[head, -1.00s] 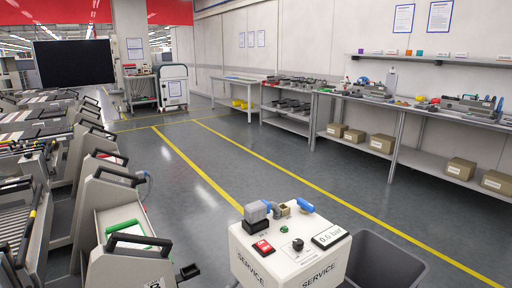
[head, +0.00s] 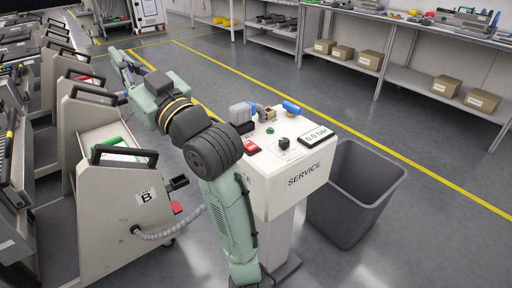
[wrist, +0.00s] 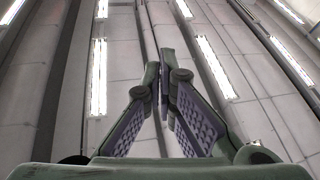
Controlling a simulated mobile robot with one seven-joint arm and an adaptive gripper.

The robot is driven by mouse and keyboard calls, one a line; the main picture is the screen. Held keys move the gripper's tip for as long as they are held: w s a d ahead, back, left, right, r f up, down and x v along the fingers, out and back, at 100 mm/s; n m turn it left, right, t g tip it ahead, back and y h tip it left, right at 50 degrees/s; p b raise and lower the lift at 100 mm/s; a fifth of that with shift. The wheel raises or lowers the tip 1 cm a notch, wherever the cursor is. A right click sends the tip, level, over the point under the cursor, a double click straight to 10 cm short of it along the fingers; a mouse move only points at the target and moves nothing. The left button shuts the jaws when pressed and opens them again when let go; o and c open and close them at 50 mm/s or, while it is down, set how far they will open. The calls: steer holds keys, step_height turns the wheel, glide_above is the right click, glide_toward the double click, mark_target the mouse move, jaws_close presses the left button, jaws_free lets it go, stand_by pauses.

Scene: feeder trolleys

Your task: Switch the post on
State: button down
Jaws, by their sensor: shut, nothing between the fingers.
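The service post (head: 293,185) is a white box on a pedestal, marked SERVICE. Its sloped top carries a red switch (head: 250,147), partly beside my arm, a small green button or lamp (head: 269,130), a black knob (head: 284,143) and a display (head: 318,136) that seems to read 0.0 bar. Grey and blue fittings (head: 291,107) stand at its back edge. My arm rises in front of the post and bends left, away from the switch. My gripper is small at the arm's far end in the head view; in the wrist view my gripper (wrist: 165,85) is shut and empty, pointing at the ceiling.
A grey open bin (head: 357,190) stands right of the post. A trolley marked B (head: 120,205) with a hose stands to the left, with more trolleys behind. Shelves with boxes (head: 370,60) line the far wall. The floor between is clear.

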steer(key=w+d+f+m+h+b, duration=0.1)
steer(key=w+d+f+h, duration=0.2)
steer(key=d+f, duration=0.35)
steer(key=w+d+f+m+h+b, duration=0.1)
steer(key=w+d+f+m+h, duration=0.2)
steer(key=d, duration=0.6)
steer(key=s+d+f+g+h+b, duration=0.1)
steer(key=s+d+f, duration=0.1)
steer(key=d+f, duration=0.2)
steer(key=s+d+f+g+h, duration=0.1)
steer(key=d+f, duration=0.3)
steer(key=d, duration=0.6)
steer(key=shift+s+d+f+b, duration=0.25)
steer(key=shift+s+f+b, duration=0.15)
steer(key=shift+s, duration=0.15)
steer(key=p, duration=0.1)
glide_above(250, 146)
steer(key=f+v, duration=0.1)
steer(key=v, duration=0.2)
steer(key=shift+w+f, duration=0.15)
steer(key=shift+f, duration=0.8)
step_height(250, 146, down, 3)
steer(key=shift+w+r, duration=0.1)
steer(key=shift+r, duration=0.1)
steer(key=shift+f, duration=0.75)
